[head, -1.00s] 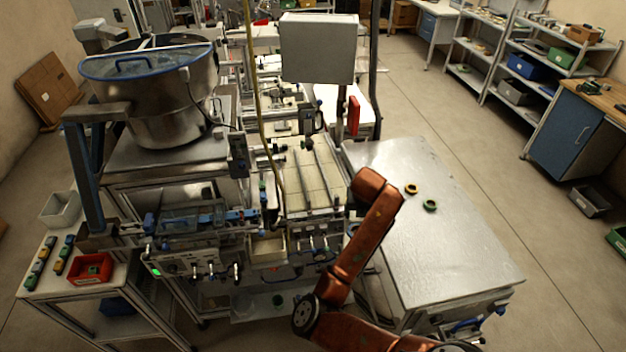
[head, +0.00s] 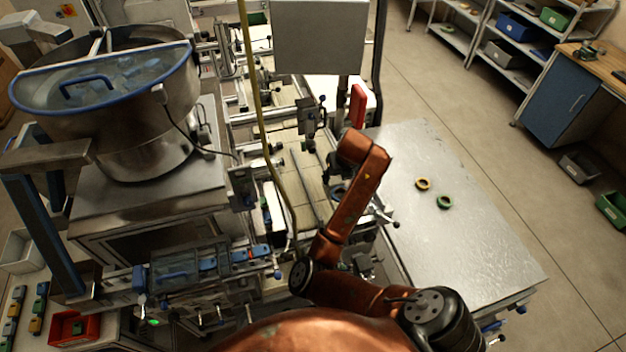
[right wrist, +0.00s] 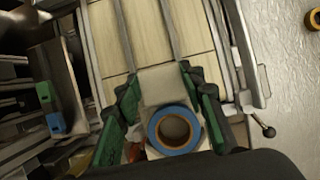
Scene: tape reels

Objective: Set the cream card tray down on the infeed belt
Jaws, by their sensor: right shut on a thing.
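In the right wrist view, the two green fingers of my right gripper (right wrist: 160,88) are shut on the cream card tray (right wrist: 160,76) from both sides. I cannot tell whether the tray touches the belt. In the head view, my copper right arm reaches to the right side of the belt (head: 311,182), and the gripper is mostly hidden. My left gripper is out of view.
A metal table (head: 470,255) at the right holds a yellow reel (head: 423,184) and a green reel (head: 444,202). A large steel bowl (head: 145,120) stands left. A yellow hose (head: 250,90) hangs before the belt. A lever with a black knob (right wrist: 268,131) sticks out beside the belt.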

